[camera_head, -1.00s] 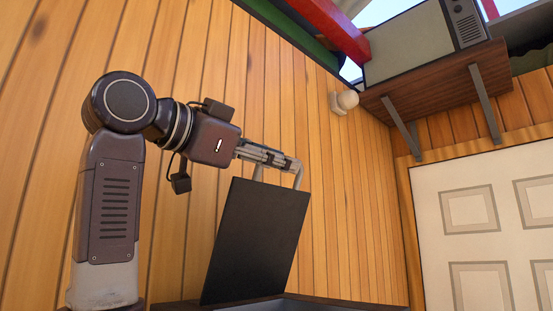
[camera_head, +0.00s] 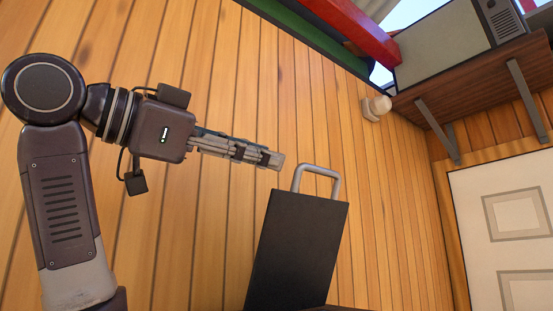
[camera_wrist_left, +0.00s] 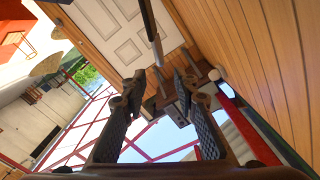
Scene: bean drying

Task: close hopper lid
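The hopper lid (camera_head: 296,250) is a flat black panel with a grey U-shaped handle (camera_head: 320,170) on its top edge. It stands raised and slightly tilted in the head view; its lower edge is cut off. My left gripper (camera_head: 277,160) points right, just left of the handle, with a small gap between them in the picture. In the left wrist view its two fingers (camera_wrist_left: 162,78) are spread with nothing held between them. A dark thin bar with a grey end (camera_wrist_left: 149,22), likely the lid seen edge-on with its handle, lies just beyond the fingertips. My right gripper is not in view.
A wooden plank wall (camera_head: 225,70) runs behind the lid and my left arm. A small round cream fixture (camera_head: 376,108) is on the wall. A shelf (camera_head: 480,80) on brackets holds a boxy screen (camera_head: 445,40). A white panelled door (camera_head: 500,235) is at the right.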

